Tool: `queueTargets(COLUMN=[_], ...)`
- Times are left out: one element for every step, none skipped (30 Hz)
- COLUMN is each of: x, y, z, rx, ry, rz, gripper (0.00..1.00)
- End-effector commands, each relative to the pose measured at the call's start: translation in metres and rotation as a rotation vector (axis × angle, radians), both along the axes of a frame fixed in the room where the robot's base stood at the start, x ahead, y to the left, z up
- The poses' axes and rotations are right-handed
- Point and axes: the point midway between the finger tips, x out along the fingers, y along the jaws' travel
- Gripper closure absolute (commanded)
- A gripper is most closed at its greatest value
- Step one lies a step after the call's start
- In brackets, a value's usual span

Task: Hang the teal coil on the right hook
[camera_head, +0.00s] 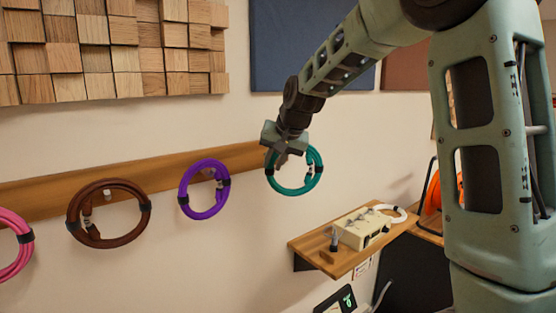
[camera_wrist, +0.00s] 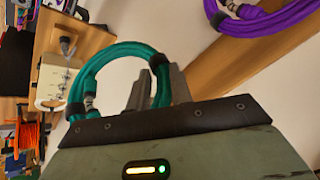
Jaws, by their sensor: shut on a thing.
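The teal coil (camera_head: 293,190) is a ring of cable with dark bands, in front of the right end of the wall rail in the head view. My gripper (camera_head: 288,153) is shut on its upper part, and the ring hangs below the fingers. In the wrist view the teal coil (camera_wrist: 100,60) loops out to the left of the fingertips (camera_wrist: 158,72), with a metal plug and dark band at its lower left. The right hook cannot be made out; the coil and gripper cover that end of the rail. I cannot tell whether the coil touches the rail.
The wooden rail (camera_head: 160,180) holds a purple coil (camera_head: 204,190), a brown coil (camera_head: 108,214) and a pink coil (camera_head: 14,245) to the left. A small shelf (camera_head: 310,250) with a cream device (camera_head: 362,229) juts out below right. Open wall lies between the teal coil and the shelf.

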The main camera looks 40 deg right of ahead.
Motion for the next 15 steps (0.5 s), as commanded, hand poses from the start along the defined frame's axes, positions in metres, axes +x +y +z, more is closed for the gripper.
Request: queueTargets(x=[0.003, 0.005, 0.007, 0.009, 0.011, 0.013, 0.015, 0.016, 0.019, 0.020, 0.022, 0.024, 0.026, 0.028, 0.030], y=[0.000, 0.001, 0.001, 0.001, 0.001, 0.001, 0.001, 0.001, 0.001, 0.001, 0.001, 0.001, 0.001, 0.001, 0.001], z=[0.001, 0.001, 0.001, 0.001, 0.001, 0.001, 0.000, 0.000, -0.001, -0.001, -0.001, -0.001, -0.001, -0.001, -0.001], rx=[0.000, 0.001, 0.001, 0.000, 0.001, 0.000, 0.000, 0.000, 0.000, 0.001, 0.000, 0.000, 0.000, 0.001, 0.001], ry=[-0.001, -0.001, -0.001, -0.001, -0.001, -0.001, -0.001, 0.000, 0.000, 0.000, -0.001, -0.001, -0.001, 0.000, 0.000], rz=[0.001, 0.000, 0.000, 0.001, 0.002, 0.001, 0.002, 0.002, 0.002, 0.002, 0.001, 0.001, 0.001, 0.001, 0.001], gripper=[1.00, 1.00, 1.00, 1.00, 1.00, 1.00, 1.00, 1.00, 1.00, 1.00, 1.00, 1.00, 1.00, 1.00, 1.00])
